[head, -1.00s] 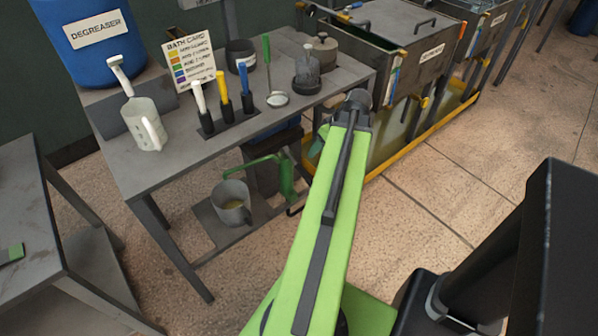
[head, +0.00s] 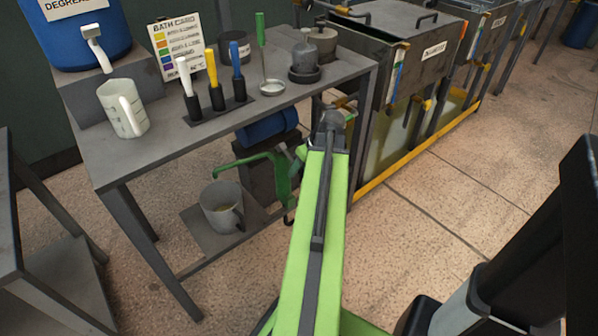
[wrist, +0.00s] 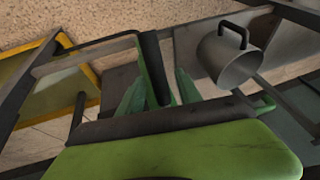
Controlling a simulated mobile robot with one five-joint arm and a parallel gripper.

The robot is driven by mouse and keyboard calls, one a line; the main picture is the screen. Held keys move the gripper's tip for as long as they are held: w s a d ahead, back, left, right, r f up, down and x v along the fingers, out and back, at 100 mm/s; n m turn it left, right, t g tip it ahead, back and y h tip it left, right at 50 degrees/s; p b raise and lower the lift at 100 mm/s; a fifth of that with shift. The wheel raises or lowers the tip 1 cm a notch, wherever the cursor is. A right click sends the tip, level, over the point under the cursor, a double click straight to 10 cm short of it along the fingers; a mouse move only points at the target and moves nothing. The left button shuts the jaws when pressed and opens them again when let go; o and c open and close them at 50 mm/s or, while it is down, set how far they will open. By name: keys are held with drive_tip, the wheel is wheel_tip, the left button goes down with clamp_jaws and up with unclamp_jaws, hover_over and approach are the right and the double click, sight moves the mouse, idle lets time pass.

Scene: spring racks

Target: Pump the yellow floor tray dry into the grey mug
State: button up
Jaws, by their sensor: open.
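The yellow floor tray (head: 415,151) lies under the dipping tanks and holds pale liquid; its yellow rim shows at the left of the wrist view (wrist: 82,68). The grey mug (head: 218,211) stands upright on a low shelf under the bench, with some yellowish liquid inside. It also shows at the upper right of the wrist view (wrist: 226,68). A green hand pump (head: 281,182) stands right of the mug, its spout reaching left above it. My gripper (wrist: 158,88) is open beside the pump, with green fingers apart. My arm hides part of it in the head view.
The bench (head: 165,140) above carries a white jug (head: 123,108), coloured-handled brushes, a ladle (head: 272,86) and a bath card (head: 177,48). Bench legs stand close around the mug and pump. Open tiled floor (head: 430,230) lies to the right.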

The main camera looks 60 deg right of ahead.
clamp_jaws()
idle(1.4)
